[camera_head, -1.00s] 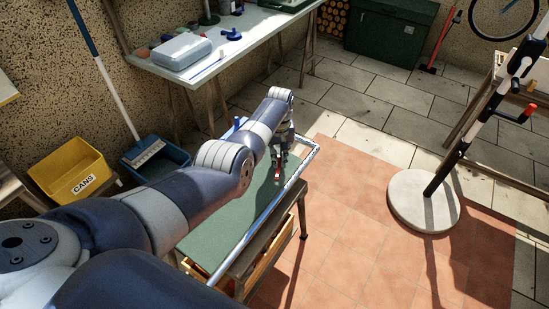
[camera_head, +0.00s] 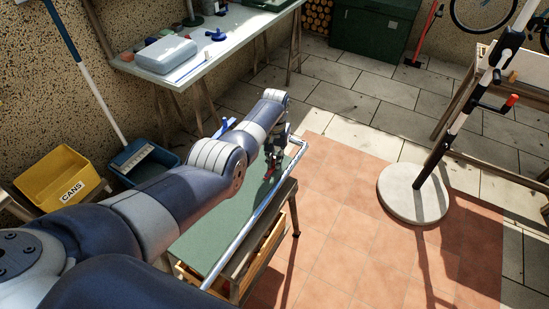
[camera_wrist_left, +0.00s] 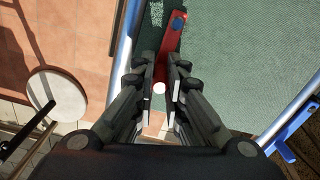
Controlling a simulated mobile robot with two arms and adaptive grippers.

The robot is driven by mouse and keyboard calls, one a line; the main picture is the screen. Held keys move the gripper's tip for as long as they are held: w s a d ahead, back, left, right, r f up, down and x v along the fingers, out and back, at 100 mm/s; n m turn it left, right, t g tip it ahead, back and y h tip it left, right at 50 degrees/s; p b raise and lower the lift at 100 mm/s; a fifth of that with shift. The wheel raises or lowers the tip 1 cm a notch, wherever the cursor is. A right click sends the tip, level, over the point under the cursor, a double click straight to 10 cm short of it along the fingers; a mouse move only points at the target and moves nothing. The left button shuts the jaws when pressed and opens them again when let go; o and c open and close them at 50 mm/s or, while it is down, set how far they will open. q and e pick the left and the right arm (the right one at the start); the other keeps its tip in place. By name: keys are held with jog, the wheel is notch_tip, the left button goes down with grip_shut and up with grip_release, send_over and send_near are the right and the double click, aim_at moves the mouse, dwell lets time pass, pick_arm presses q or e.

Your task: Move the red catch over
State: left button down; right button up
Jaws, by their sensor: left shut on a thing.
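The red catch (camera_wrist_left: 173,36) is a flat red bar with a blue pivot at one end, lying over the green door panel (camera_wrist_left: 230,60) near its metal tube frame. My left gripper (camera_wrist_left: 160,86) is shut on the catch's free end, beside a round white spot. In the head view my left gripper (camera_head: 274,160) reaches down to the panel near its far right corner. Only a little of the red catch (camera_head: 269,172) shows below it there. The green panel (camera_head: 225,225) lies flat on a wooden stand. My right gripper is not in view.
A workbench (camera_head: 215,62) with a grey case stands at the back. A yellow bin (camera_head: 58,175) and a blue bin (camera_head: 145,160) are at the left. A round-based stand (camera_head: 412,195) is at the right. The tiled floor (camera_head: 340,220) between is clear.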

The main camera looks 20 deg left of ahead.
pick_arm(q)
jog(key=shift+s, duration=0.1)
jog(key=c, duration=1.6)
grip_release()
jog(key=shift+d, duration=0.1)
jog(key=shift+r, duration=0.15)
notch_tip(320, 180, up, 12)
jog(key=shift+f, duration=0.15)
jog(key=shift+f, duration=0.1)
